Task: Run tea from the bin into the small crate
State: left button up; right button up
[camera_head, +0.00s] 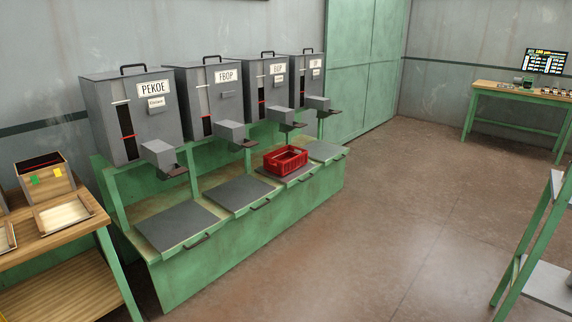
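A small red crate (286,168) stands on the third dark platform of the green bench (245,225). It looks empty, though its floor is only partly visible. Several grey bins stand in a row behind: one labelled PEKOE (100,115), one labelled FBOP (225,105), a third (259,85) whose label seems to read BOP, and a far one (309,66) with a label too small to read surely. Each has a grey spout box and a dark tray at its front. The crate is in front of and below the third bin's spout (279,115). Neither gripper is in view.
A wooden table (60,265) at left holds a box (43,180) with coloured tags and shallow trays (65,213). A green-framed rack (535,235) stands at right. The brown floor between is clear.

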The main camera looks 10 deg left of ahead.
aim_at(285, 128)
jog(key=i+u, duration=0.3)
jog(key=i, duration=1.25)
